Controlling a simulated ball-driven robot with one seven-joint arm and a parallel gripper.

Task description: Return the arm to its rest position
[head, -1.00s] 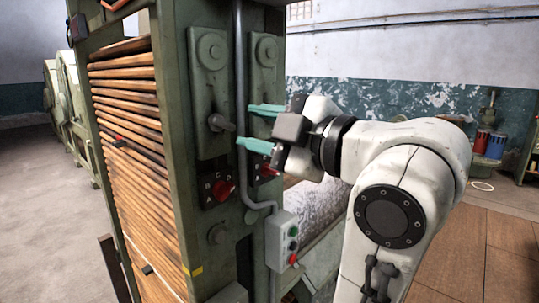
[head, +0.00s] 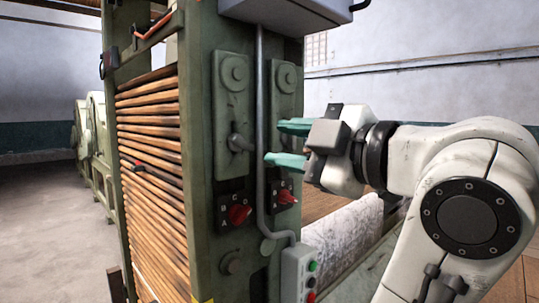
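My white arm (head: 455,160) reaches in from the right in the head view. My gripper (head: 280,143) has two teal fingers pointing left, spread apart, with nothing seen between them. In the picture the fingertips lie in front of the right-hand plate (head: 286,88) of a green machine frame (head: 205,190); I cannot tell how far off they are, and no contact is clear. Two red rotary switches, one on the left (head: 239,214) and one on the right (head: 287,197), sit below the plates.
A vertical grey pipe (head: 261,110) runs between the plates to a push-button box (head: 299,272). Stacked wooden slats (head: 150,170) fill the machine's left side. A pale fleecy roll (head: 345,235) lies behind my arm. Open floor (head: 50,220) is at the left.

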